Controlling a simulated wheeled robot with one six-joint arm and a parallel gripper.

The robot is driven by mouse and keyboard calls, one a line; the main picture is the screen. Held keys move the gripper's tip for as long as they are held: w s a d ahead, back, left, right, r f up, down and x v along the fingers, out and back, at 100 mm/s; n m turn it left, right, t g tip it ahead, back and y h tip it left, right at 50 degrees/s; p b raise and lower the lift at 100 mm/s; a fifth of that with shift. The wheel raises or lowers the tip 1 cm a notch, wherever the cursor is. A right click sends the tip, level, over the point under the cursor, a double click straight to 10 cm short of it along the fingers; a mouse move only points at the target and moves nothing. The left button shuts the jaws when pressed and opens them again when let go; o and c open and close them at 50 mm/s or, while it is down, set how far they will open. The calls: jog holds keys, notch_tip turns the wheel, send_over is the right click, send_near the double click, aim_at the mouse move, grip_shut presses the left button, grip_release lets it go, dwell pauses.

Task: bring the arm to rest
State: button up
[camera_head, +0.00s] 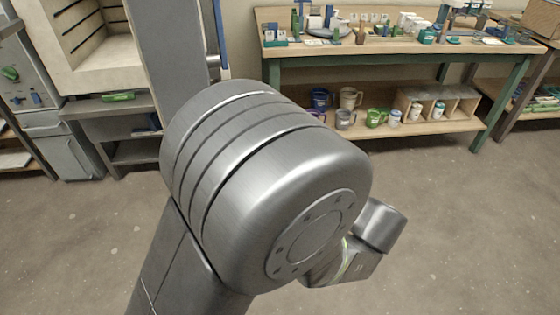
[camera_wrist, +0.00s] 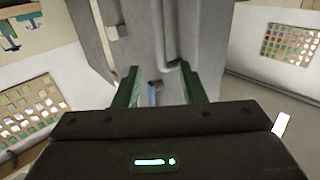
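My arm (camera_head: 270,190) fills the middle of the head view, with a large grey joint in front and a smaller link to its lower right. My gripper (camera_wrist: 160,78) shows in the wrist view. Its two dark green fingers stand well apart with nothing gripped between them. Behind them is a tall grey surface, with a small blue part low between the fingers. In the head view I cannot make out the gripper.
A workbench (camera_head: 405,47) with small pots and tools stands at the back right. Its lower shelf (camera_head: 400,131) holds mugs and jars. A pale open box-like unit (camera_head: 85,45) is at the back left. The concrete floor (camera_head: 460,230) at right is clear.

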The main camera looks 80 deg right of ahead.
jog(key=shift+w, duration=0.15)
jog(key=b+x, duration=0.1)
jog(key=x, duration=1.2)
jog(key=shift+w+d, duration=0.15)
jog(key=shift+d, duration=0.05)
